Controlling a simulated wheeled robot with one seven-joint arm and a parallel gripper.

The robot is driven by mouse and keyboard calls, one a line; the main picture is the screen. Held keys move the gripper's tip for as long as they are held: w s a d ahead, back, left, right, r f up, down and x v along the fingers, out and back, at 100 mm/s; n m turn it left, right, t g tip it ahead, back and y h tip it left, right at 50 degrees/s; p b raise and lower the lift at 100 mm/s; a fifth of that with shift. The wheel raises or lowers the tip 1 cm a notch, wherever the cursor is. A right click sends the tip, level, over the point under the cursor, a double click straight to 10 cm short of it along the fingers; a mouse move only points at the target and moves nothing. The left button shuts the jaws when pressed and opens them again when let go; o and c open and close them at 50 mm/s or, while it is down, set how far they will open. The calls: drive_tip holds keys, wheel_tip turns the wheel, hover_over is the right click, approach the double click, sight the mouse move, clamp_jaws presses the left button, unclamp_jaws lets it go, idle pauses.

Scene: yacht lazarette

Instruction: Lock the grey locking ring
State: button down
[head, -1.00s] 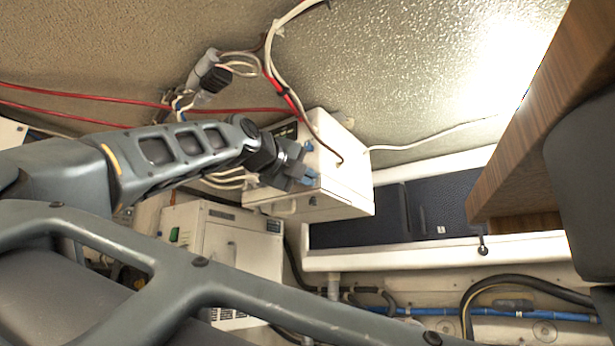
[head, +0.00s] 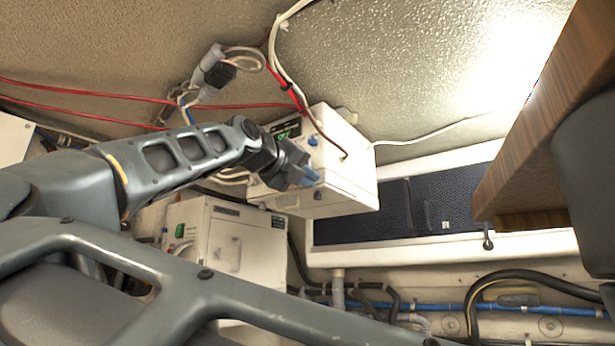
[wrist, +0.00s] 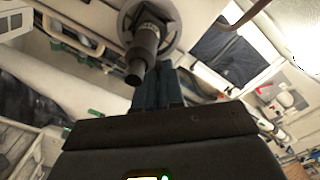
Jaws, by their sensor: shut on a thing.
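In the wrist view a round grey locking ring (wrist: 172,38) with lobed edges surrounds a dark grey cylindrical plug (wrist: 143,50) with a cable end pointing toward the camera. My gripper (wrist: 172,68) has its blue fingers close together at the ring's lower edge, shut on it; the exact contact is partly hidden by the fingers. In the head view my gripper (head: 303,177) is in front of the white box (head: 340,187). The ring cannot be made out there, hidden by my gripper.
A grey cable connector (head: 212,70) hangs at upper left by red cables (head: 90,93). A second white unit (head: 235,240) stands below. A wooden panel edge (head: 530,110) is at right. A dark-panelled opening (head: 440,205) lies right of the box.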

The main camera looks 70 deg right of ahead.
drive_tip(key=c, duration=1.2)
unclamp_jaws()
drive_tip(key=shift+c, duration=0.2)
drive_tip(key=b+v, duration=0.1)
drive_tip(key=v, duration=0.6)
drive_tip(key=shift+a, duration=0.4)
drive_tip(key=shift+w+f, duration=0.1)
